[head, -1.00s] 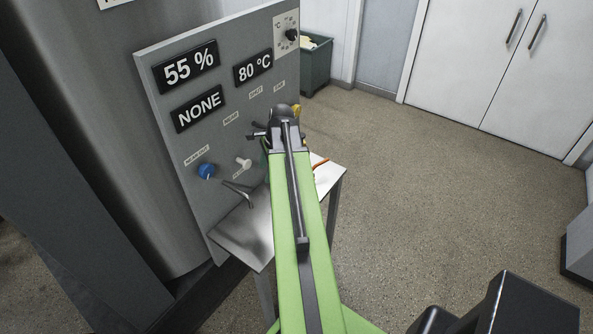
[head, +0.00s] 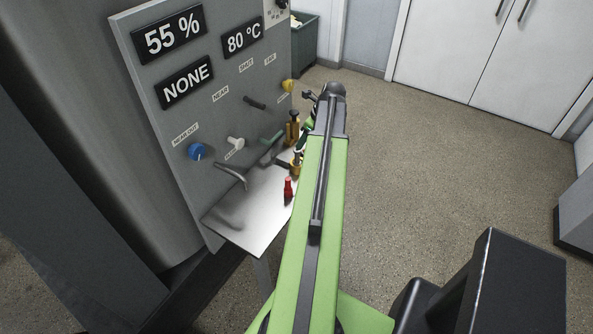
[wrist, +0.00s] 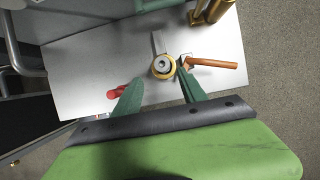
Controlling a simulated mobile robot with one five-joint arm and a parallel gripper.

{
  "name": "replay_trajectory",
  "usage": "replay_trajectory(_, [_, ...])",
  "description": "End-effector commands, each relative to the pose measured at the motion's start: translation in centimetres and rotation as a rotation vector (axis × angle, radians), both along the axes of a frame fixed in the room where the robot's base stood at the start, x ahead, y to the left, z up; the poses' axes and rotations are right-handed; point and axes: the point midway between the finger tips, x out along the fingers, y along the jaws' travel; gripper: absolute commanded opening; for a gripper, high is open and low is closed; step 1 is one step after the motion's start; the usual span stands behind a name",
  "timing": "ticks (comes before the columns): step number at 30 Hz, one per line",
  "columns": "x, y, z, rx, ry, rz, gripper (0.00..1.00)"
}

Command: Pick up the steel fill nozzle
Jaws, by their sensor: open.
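In the wrist view, a round piece with a steel centre and brass collar (wrist: 162,66) stands on the steel shelf (wrist: 85,85), seen nearly end-on. It looks like the steel fill nozzle, but I cannot be sure. My gripper (wrist: 158,86) is open, with its two green fingers apart just on the near side of this piece. Nothing is between the fingers. In the head view, my arm hides most of the gripper and part of the shelf (head: 245,215).
An orange-handled tool (wrist: 212,63) lies right of the collar. A red piece (wrist: 118,91) sits by the left finger; it also shows in the head view (head: 288,188). A brass fitting (wrist: 212,10) is behind. The control panel (head: 150,110) with knobs and a curved spout (head: 232,175) borders the shelf.

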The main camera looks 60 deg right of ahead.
Motion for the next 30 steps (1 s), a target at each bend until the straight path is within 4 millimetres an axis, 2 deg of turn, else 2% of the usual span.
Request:
replay_trajectory(1, [0.4, -0.1, -2.2, 0.0, 0.0, 0.001, 0.49])
replay_trajectory(5, [1.3, -0.2, -4.3, 0.0, 0.0, -0.002, 0.49])
replay_trajectory(13, [1.8, -0.2, -4.8, 0.0, 0.0, -0.002, 0.49])
replay_trajectory(22, [3.5, -0.6, -9.3, -0.001, 0.0, -0.003, 0.49])
replay_trajectory(29, [3.7, -0.6, -9.1, -0.001, 0.0, -0.004, 0.49])
replay_trajectory(30, [3.7, -0.6, -9.1, -0.001, 0.0, -0.004, 0.47])
